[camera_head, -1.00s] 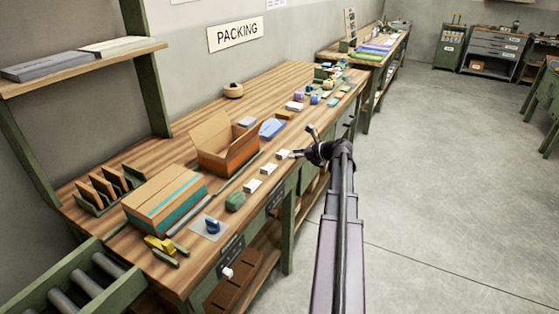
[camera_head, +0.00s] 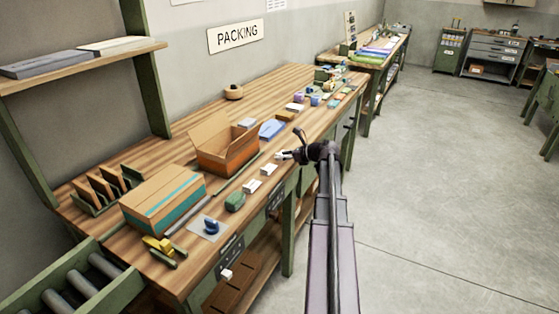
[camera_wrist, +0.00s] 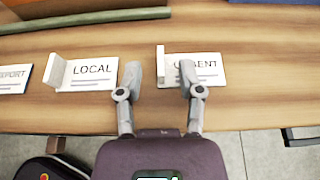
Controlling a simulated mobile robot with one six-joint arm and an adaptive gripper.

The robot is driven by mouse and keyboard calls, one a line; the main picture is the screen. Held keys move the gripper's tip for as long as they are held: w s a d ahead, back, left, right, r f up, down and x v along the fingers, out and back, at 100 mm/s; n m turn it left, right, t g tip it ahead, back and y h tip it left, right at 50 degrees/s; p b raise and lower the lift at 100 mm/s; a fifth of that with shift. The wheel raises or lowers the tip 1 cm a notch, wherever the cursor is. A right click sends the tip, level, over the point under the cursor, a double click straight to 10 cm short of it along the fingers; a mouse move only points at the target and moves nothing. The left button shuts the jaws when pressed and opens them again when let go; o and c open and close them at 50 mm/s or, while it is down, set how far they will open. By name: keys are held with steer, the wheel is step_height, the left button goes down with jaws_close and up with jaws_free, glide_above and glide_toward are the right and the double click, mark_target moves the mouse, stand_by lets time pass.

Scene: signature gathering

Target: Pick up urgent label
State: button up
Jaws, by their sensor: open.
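The urgent label (camera_wrist: 208,70) is a white card with dark print and a small upright tab at its left end, lying on the wooden bench near its front edge in the wrist view. My gripper (camera_wrist: 157,75) is open, with its two fingers apart. The right finger overlaps the card and hides part of the word; the left finger is over bare wood between this card and the LOCAL label (camera_wrist: 88,72). Nothing is held. In the head view, my gripper (camera_head: 288,155) is at the bench's front edge, at the farthest white card of the row.
An EXPORT label (camera_wrist: 14,78) lies farther left in the wrist view. An open cardboard box (camera_head: 222,148) and a blue item (camera_head: 272,129) stand behind the cards in the head view. A green bar (camera_wrist: 90,19) lies along the bench behind the labels.

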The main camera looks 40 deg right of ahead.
steer(key=shift+w+a+f, duration=0.15)
steer(key=shift+w, duration=0.2)
stand_by(0.3)
jaws_close()
